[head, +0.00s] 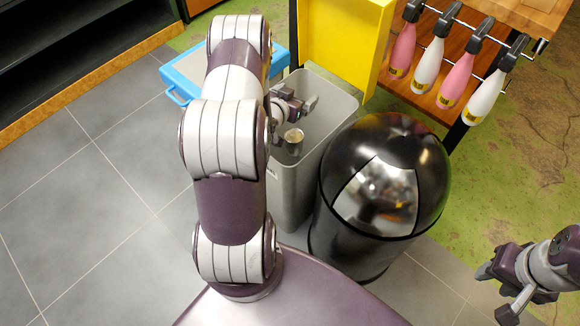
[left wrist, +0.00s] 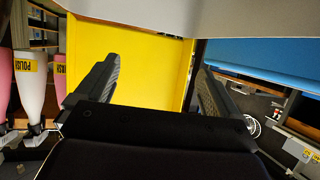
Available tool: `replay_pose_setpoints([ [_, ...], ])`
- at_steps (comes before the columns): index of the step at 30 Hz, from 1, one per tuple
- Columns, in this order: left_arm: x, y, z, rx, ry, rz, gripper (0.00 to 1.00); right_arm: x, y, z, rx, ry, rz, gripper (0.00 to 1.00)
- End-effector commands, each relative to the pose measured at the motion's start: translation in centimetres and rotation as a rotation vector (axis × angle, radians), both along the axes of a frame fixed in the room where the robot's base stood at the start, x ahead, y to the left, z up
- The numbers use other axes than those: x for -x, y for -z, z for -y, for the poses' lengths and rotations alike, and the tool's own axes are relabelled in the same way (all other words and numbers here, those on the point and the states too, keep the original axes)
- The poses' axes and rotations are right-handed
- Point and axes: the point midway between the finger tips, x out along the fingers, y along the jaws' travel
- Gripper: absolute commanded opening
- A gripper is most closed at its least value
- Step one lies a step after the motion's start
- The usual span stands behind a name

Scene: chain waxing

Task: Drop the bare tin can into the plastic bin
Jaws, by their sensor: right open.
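The tin can (head: 293,136) is small, with a pale top, and shows within the mouth of the tall grey plastic bin (head: 335,112), just below my left gripper (head: 300,106). I cannot tell whether it is resting or falling. My left gripper is over the bin's opening. In the left wrist view its two fingers (left wrist: 160,88) stand wide apart with nothing between them, and the can does not show there. The bin's pale wall (left wrist: 250,18) crosses the top of that view. My right gripper (head: 494,293) is open and empty at the lower right, away from the bin.
A black dome-lidded bin (head: 385,190) stands close right of the grey bin. A blue case (head: 180,72) lies to its left, partly behind my left arm. A yellow panel (head: 345,40) rises behind. Several pink and white bottles (head: 430,75) hang from a rail at upper right.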

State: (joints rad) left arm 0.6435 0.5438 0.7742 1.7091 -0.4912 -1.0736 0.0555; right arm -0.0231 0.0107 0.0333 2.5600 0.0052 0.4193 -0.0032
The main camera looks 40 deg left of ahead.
Motion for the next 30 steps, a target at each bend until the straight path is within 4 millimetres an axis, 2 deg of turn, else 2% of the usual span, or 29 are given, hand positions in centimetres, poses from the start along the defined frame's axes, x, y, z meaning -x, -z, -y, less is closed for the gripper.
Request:
replay_pose_setpoints([
  [5,0.1,0.0,0.0,0.0,0.0,-0.001,0.96,0.0,0.0,0.0,0.0,0.0,0.0,0.43],
  [8,0.9,-0.5,0.1,0.001,0.0,-0.003,0.96,0.0,-0.4,0.0,0.0,0.0,0.0,0.43],
  [18,8.8,-4.0,1.5,0.0,-0.004,-0.001,0.96,0.0,-2.6,0.0,0.0,0.0,0.0,0.43],
  [21,10.4,-4.6,1.8,0.0,-0.003,-0.001,0.96,0.0,-2.9,0.0,0.0,0.0,0.0,0.43],
  [25,11.4,-4.9,2.0,0.001,-0.001,0.0,0.96,0.0,-3.0,0.0,0.0,0.0,0.0,0.43],
  [30,11.6,-4.9,2.1,0.0,0.001,0.0,0.96,0.0,-3.0,0.0,0.0,0.0,0.0,0.43],
])
